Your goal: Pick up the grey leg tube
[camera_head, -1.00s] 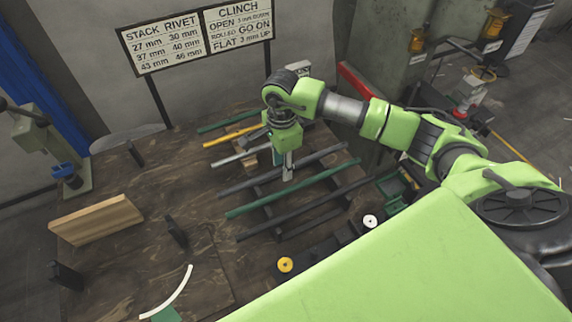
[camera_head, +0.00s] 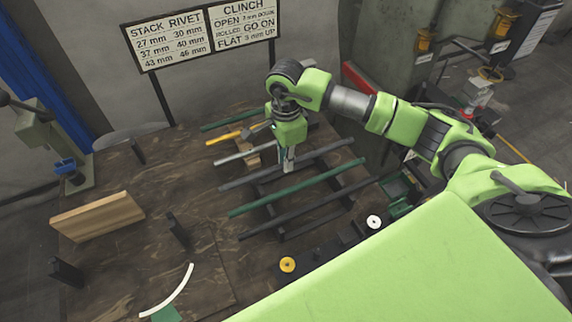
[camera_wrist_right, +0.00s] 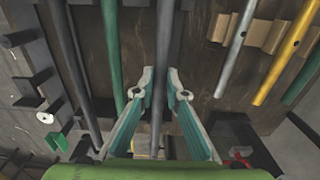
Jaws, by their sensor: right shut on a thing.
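The grey leg tube (camera_head: 245,180) is a long dark grey bar, between a silver tube and a green tube in the head view. My right gripper (camera_head: 289,166) points down over its middle, with its fingers on either side of it. In the right wrist view the grey tube (camera_wrist_right: 161,60) runs between the two pale fingertips of my right gripper (camera_wrist_right: 162,84), which is shut on it. The tube seems slightly off its supports, but how far is hard to tell. My left gripper is out of view.
A green tube (camera_head: 300,187) and a darker tube (camera_head: 330,208) lie nearer. A silver tube (camera_head: 235,158), a yellow tube (camera_head: 225,138) and another green tube lie behind. A wooden block (camera_head: 95,217) stands at the left. Bare tabletop (camera_head: 125,260) shows at front left.

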